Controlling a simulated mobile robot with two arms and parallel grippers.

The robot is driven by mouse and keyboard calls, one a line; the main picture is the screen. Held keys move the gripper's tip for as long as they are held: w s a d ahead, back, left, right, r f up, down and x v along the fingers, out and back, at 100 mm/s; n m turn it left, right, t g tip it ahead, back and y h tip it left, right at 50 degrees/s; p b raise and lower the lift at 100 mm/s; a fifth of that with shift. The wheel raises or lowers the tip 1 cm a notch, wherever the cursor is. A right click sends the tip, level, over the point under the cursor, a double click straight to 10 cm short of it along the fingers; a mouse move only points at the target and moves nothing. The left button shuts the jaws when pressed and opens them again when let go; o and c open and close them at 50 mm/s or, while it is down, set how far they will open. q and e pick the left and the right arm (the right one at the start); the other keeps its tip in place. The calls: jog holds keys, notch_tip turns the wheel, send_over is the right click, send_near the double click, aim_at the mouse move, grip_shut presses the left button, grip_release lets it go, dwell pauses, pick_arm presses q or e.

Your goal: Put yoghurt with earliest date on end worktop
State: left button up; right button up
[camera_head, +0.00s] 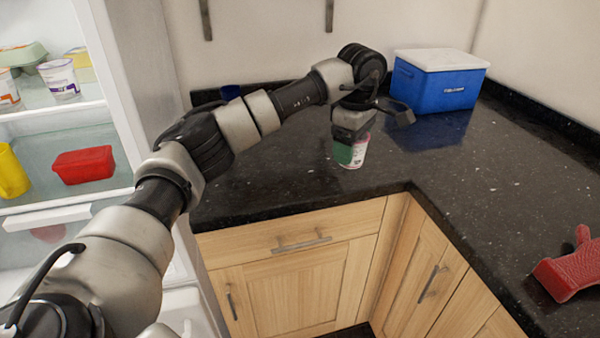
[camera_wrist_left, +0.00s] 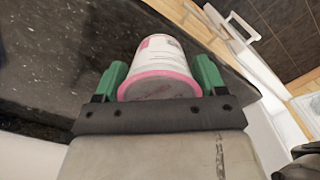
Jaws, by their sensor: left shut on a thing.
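My left gripper (camera_head: 350,146) points down over the black worktop (camera_head: 290,190) and is shut on a white yoghurt pot with a pink rim (camera_head: 357,160). In the left wrist view the pot (camera_wrist_left: 165,58) sits between the green fingers, rim towards the palm. The pot looks upright, low at the worktop near its inner corner; I cannot tell whether it touches. Its date cannot be read. In the open fridge, a white and purple pot (camera_head: 59,80) and an orange-marked pot (camera_head: 8,90) stand on a shelf. My right gripper is out of view.
A blue cool box with a white lid (camera_head: 440,82) stands behind, right of the gripper. A red mitt-like thing (camera_head: 570,268) lies at the far right. A red container (camera_head: 83,165) and yellow cup (camera_head: 11,172) are in the fridge. Worktop around the pot is clear.

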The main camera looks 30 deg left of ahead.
pick_arm(q)
jog(key=r+n, duration=0.1)
jog(key=w+a+n, duration=0.1)
jog(key=w+r+n, duration=0.1)
jog(key=shift+w+a+r+n, duration=0.15)
jog(key=shift+r+n, duration=0.15)
jog(key=shift+r, duration=0.05)
jog(key=shift+w+a+r+n, duration=0.15)
jog(key=shift+a+r+n, duration=0.1)
jog(key=shift+n, duration=0.15)
jog(key=a+f, duration=0.2)
jog(key=a, duration=0.1)
jog(key=s+a+f, duration=0.1)
jog(key=a+f, duration=0.1)
jog(key=a, duration=0.2)
jog(key=s+a+f, duration=0.1)
jog(key=a+f, duration=0.1)
jog(key=a, duration=0.2)
jog(key=shift+s+a+f+p, duration=0.1)
jog(key=shift+f+p, duration=0.25)
jog(key=shift+p, duration=0.05)
jog(key=shift+a+f, duration=0.15)
jog(key=shift+f, duration=2)
jog(key=shift+f, duration=0.1)
jog(key=o, duration=1.1)
jog(key=shift+c, duration=0.2)
